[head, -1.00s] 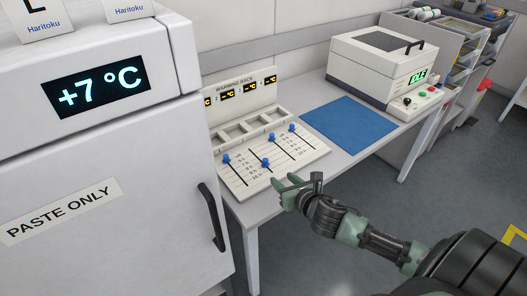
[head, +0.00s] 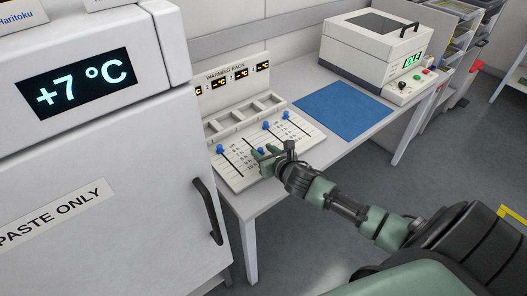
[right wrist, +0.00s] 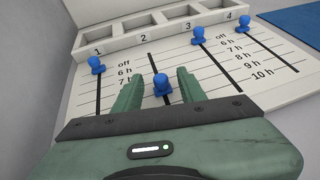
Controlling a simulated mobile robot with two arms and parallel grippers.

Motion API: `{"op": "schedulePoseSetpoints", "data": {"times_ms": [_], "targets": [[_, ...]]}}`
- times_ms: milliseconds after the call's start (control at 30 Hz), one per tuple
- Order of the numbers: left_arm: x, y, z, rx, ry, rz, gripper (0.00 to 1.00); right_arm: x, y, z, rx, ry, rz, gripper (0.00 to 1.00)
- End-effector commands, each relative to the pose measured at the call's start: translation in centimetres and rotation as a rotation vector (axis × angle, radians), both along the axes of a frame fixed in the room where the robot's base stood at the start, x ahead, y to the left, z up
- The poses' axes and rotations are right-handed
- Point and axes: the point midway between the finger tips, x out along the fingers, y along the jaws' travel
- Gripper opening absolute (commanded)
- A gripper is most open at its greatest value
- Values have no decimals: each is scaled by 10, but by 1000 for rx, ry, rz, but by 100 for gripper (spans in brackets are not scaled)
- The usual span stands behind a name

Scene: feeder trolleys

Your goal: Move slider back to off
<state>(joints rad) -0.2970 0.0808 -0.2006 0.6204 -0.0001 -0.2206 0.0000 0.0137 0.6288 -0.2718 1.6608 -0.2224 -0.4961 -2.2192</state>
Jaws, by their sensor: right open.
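The warming rack's slider panel (head: 240,172) has blue knobs in numbered slots. In the right wrist view the slot 2 knob (right wrist: 161,84) sits partway down its track, below the off line. The knobs of slot 1 (right wrist: 96,64), slot 3 (right wrist: 198,35) and slot 4 (right wrist: 241,20) stand at the upper ends of their tracks. My right gripper (head: 264,154) is over the panel's front part; in its wrist view the open fingers (right wrist: 158,80) stand either side of the slot 2 knob. Whether they touch it I cannot tell. My left gripper is out of view.
A fridge-like cabinet (head: 90,160) with a dark handle (head: 208,210) stands close on the left. Right of the panel lie a blue mat (head: 345,110) and a white machine (head: 365,50) showing IDLE. Compartments (right wrist: 150,32) line the back of the panel.

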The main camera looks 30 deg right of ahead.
Motion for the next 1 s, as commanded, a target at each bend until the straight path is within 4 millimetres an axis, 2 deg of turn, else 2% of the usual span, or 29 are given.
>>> {"op": "schedulePoseSetpoints", "data": {"times_ms": [133,267,300,600,1000], "targets": [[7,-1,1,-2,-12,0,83,0,0,0,0,0,0,41],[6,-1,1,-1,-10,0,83,0,0,0,1,0,0,4],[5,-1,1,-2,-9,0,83,0,0,0,1,0,0,0],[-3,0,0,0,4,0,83,0,0,0,1,0,0,0],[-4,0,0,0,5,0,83,0,0,0,1,0,0,0]]}}
